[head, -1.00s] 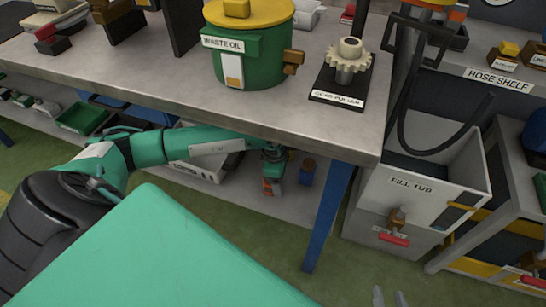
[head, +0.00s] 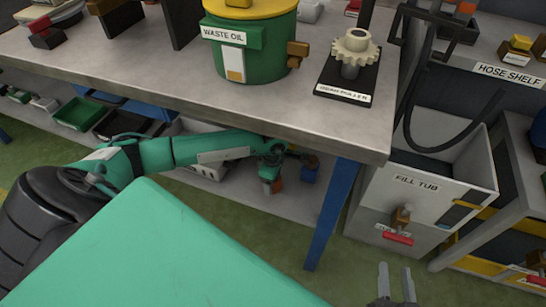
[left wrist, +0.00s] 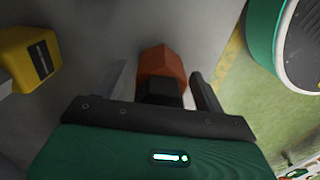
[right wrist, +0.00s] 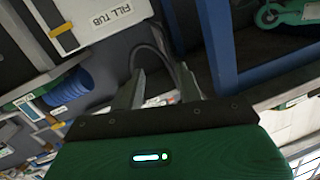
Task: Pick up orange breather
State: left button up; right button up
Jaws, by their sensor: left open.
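The orange breather (left wrist: 163,66) has a hexagonal orange body and a dark lower part, and lies between the two fingers of my left gripper (left wrist: 160,82) in the left wrist view. The fingers are open, with a gap visible on each side of it. In the head view my left arm reaches under the bench, and a small orange patch (head: 278,186) shows beside the left gripper, mostly hidden by it. My right gripper (head: 397,286) is open and empty at the bottom of the head view; its spread fingers also show in the right wrist view (right wrist: 160,85).
The workbench top (head: 150,75) overhangs the left arm, with a blue leg (head: 330,215) to its right. A yellow block (left wrist: 32,60) and a green round thing (left wrist: 302,40) flank the breather. The fill tub (head: 425,175) stands right.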

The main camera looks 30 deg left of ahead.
pick_arm(q)
jog(key=shift+c, duration=0.4)
jog(key=c, duration=1.1)
jog(key=shift+o, duration=0.2)
jog(key=shift+r, duration=0.15)
